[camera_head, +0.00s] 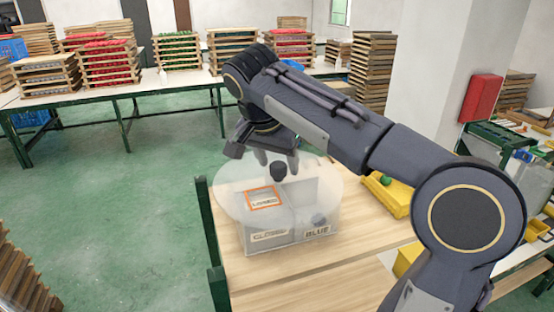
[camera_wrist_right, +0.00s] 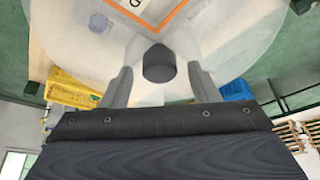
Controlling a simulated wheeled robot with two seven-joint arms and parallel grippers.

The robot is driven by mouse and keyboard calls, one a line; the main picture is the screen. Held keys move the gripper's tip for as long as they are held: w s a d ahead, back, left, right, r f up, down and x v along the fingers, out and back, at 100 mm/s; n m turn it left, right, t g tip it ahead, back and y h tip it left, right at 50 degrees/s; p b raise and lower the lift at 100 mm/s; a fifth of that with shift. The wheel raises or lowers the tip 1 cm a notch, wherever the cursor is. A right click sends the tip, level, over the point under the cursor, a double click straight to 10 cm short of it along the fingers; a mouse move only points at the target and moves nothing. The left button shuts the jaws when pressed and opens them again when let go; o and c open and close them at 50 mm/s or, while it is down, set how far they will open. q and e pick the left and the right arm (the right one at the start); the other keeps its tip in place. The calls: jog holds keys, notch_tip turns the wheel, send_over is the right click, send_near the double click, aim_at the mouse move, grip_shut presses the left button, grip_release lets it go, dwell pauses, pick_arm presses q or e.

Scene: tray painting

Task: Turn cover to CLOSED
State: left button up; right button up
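A translucent round cover (camera_head: 236,199) lies over a clear box (camera_head: 262,245) on the wooden table. The cover has a dark knob (camera_head: 278,172), also in the right wrist view (camera_wrist_right: 158,64). A label framed in orange (camera_head: 262,198) shows on the cover; its word is too small to read surely. The box front carries a faint label (camera_head: 271,235) that seems to read CLOSED and a BLUE label (camera_head: 317,231). My right gripper (camera_wrist_right: 160,84) is open, its fingers apart on either side of the knob with visible gaps. My left gripper is out of view.
The wooden tabletop (camera_head: 320,285) is bare in front of the box. Yellow bins (camera_head: 385,196) stand to the right, partly behind my right arm. Benches with stacked trays (camera_head: 110,66) stand at the back. Green floor is open on the left.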

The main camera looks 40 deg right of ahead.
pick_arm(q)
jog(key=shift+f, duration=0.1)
pick_arm(e)
jog(key=v, duration=0.7)
jog(key=shift+r, duration=0.35)
jog(key=shift+a, duration=0.1)
